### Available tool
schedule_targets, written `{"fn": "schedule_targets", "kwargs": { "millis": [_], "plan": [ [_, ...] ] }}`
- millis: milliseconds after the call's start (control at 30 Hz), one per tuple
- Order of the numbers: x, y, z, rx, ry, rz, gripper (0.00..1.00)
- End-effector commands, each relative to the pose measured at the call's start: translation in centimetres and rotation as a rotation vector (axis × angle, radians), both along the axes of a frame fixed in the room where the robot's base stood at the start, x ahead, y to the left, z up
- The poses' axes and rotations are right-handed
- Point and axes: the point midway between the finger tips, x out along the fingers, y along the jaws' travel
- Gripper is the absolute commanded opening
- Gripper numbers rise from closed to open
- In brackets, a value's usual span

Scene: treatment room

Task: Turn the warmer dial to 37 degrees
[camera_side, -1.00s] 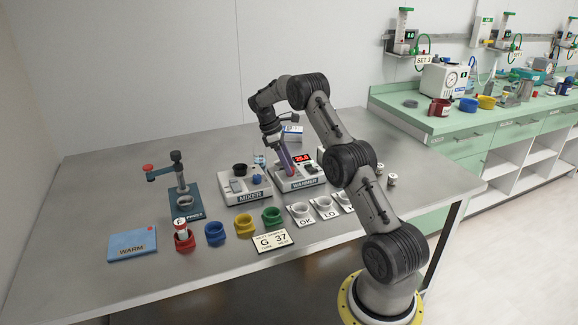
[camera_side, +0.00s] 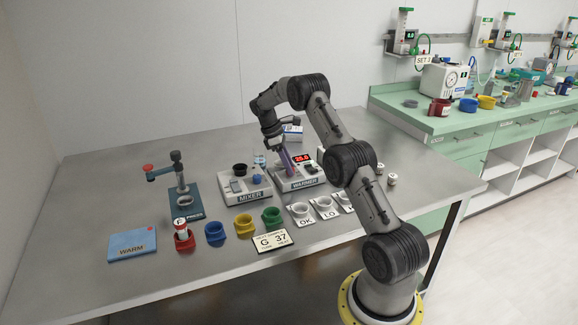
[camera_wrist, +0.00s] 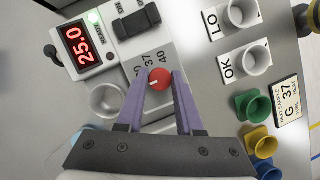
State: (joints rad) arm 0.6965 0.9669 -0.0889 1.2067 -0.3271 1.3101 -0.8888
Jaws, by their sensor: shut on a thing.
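The warmer (camera_side: 311,181) is a light box with a red lit display (camera_wrist: 82,45) that reads 25.0. Its red dial (camera_wrist: 158,79) carries a white pointer mark, and printed numbers including 37 and 40 lie beside it in the wrist view. The exact number the mark points at is hard to tell. My gripper (camera_wrist: 160,74) has its two purple fingers on either side of the dial and is shut on it. In the side view my gripper (camera_side: 287,160) reaches down onto the warmer, and its fingers hide the dial.
The mixer (camera_side: 246,187) stands left of the warmer. A G 37 card (camera_side: 272,241), coloured cups and white OK and LO holders (camera_side: 302,213) stand in front. A press (camera_side: 183,190) and a blue WARM pad (camera_side: 131,244) are farther left. The table's left back is clear.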

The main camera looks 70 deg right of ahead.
Motion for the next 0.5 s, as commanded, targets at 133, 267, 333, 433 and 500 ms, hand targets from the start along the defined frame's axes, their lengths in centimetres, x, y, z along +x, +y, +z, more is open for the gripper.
{"fn": "schedule_targets", "kwargs": {
  "millis": [133,267,333,433,500],
  "plan": [
    [0.04,-0.02,0.06,0.0,-0.001,-0.016,0.0],
    [0.03,-0.04,0.04,0.0,0.001,-0.057,0.0],
    [0.05,-0.06,0.02,0.0,0.0,-0.093,0.0],
    [0.07,-0.11,0.06,0.0,-0.001,-0.16,0.0],
    [0.07,-0.15,0.05,0.0,-0.001,-0.218,0.0]
  ]
}}
